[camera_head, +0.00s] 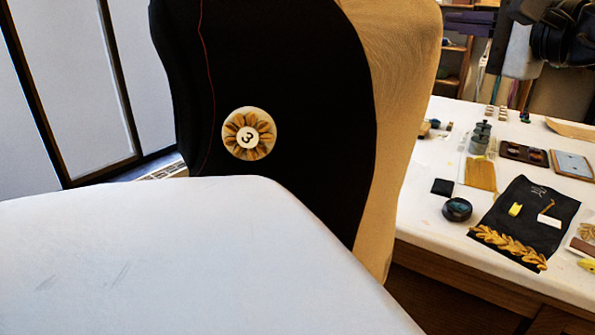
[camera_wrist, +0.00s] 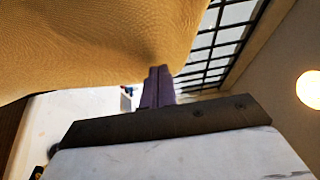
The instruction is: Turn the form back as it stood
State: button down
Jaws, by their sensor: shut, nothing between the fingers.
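The form (camera_head: 300,100) stands large in the middle of the head view, with a black front panel, a thin red line down it and tan cloth on its right side. A round badge (camera_head: 249,134) with gold petals and the number 3 is on the black panel. In the wrist view the form's tan cloth (camera_wrist: 85,45) fills the upper left. My gripper (camera_wrist: 160,72) shows there with its purple fingers shut and empty. The fingertips are at the cloth's lower edge; I cannot tell whether they touch it. The gripper cannot be made out in the head view.
A white table (camera_head: 425,215) on the right holds a black cloth (camera_head: 525,205) with gold leaf trim, a round dark tin (camera_head: 457,209), and several small tools and trays. A large pale surface close to the camera hides the lower left. A dark-framed window stands behind at left.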

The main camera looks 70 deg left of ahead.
jog(key=a+g+p, duration=0.1)
jog(key=w+a+n+g+p, duration=0.1)
jog(key=a+p, duration=0.1)
jog(key=w+a+n+g+p, duration=0.1)
jog(key=a+p, duration=0.1)
jog(key=shift+w+h, duration=0.25)
jog(key=shift+h, duration=0.05)
